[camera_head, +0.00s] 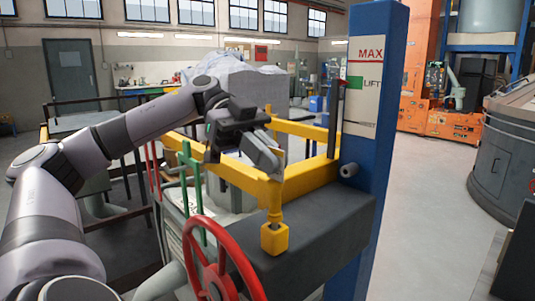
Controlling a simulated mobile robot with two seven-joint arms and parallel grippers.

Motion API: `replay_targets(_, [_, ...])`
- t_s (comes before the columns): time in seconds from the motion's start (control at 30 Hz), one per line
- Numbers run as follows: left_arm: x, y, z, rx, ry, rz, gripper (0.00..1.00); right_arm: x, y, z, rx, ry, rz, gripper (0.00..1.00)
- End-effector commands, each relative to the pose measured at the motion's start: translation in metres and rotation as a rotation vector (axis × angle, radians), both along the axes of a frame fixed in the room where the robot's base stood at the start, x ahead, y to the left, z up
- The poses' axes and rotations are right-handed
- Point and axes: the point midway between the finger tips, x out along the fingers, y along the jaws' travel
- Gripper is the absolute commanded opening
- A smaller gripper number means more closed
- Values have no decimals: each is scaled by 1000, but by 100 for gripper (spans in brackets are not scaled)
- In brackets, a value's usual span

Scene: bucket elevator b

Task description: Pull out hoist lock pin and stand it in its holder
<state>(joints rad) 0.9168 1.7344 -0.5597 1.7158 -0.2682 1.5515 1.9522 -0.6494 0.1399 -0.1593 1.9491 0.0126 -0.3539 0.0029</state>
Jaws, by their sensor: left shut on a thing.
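My left gripper (279,157) reaches in from the left, above the near corner of a yellow frame (245,181). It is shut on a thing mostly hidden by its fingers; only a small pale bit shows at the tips. I cannot tell for sure whether this is the lock pin. Below the gripper, a yellow stem ends in a yellow block (274,239) at the side of a dark grey beam (315,232). A short dark round stub (348,170) sticks out of the blue post (376,130). I cannot make out which part is the pin's holder. My right gripper is out of view.
A red handwheel (225,262) stands close at the front, with green upright bars (188,190) behind it. A grey drum-shaped machine (505,150) stands at the right. Open floor (425,200) lies between post and drum.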

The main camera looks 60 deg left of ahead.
Motion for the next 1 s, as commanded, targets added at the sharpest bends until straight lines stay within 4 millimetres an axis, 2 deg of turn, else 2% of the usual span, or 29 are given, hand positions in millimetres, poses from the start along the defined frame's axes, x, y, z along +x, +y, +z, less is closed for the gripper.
replay_targets(0.53, [0,0,-15,0,1,0,0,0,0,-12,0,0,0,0])
replay_targets(0.63, [0,0,-14,0,0,0,33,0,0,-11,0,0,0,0])
replay_targets(0.67, [0,0,-14,0,0,0,37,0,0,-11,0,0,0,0])
replay_targets(1.0, [0,0,-14,0,0,0,37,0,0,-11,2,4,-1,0])
